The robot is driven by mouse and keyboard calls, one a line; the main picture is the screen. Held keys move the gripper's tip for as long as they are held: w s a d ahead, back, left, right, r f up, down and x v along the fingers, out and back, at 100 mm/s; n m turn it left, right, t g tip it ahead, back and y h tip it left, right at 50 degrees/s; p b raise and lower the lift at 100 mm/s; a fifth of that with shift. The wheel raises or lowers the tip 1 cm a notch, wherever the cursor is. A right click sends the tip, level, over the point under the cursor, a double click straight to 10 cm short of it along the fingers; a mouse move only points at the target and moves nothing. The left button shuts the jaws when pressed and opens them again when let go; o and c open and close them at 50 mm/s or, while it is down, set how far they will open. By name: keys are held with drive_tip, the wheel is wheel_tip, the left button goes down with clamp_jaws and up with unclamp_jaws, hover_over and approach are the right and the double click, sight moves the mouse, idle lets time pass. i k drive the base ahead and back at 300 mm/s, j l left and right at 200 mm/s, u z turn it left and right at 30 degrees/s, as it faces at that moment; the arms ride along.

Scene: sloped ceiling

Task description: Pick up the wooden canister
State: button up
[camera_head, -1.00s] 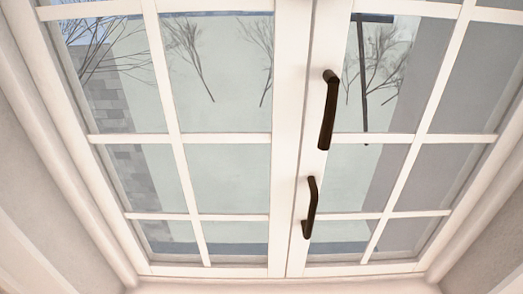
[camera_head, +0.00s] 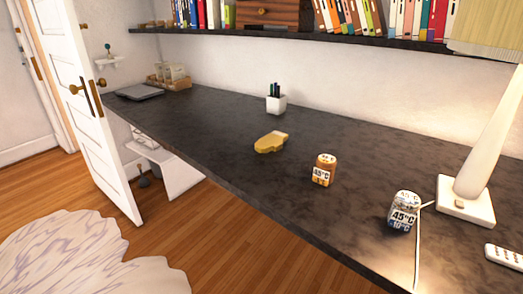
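A small wood-coloured canister (camera_head: 324,168) with a white label reading 45°C stands upright on the dark desk (camera_head: 220,140), near its front edge. A second, silvery patterned canister (camera_head: 403,211) with a similar label stands to its right. A yellow, block-like object (camera_head: 271,142) lies to the left of the wooden canister. Nothing touches the wooden canister. My gripper is not in view.
A white lamp (camera_head: 481,150) and its cord are at the right, with a white remote-like object (camera_head: 505,257). A pen cup (camera_head: 276,104) stands at the back. A bookshelf (camera_head: 380,40) overhangs the desk. A door (camera_head: 90,100) stands at left.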

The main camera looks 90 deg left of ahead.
sight(324, 173)
drive_tip(key=u, duration=1.9)
drive_tip(key=i, duration=0.75)
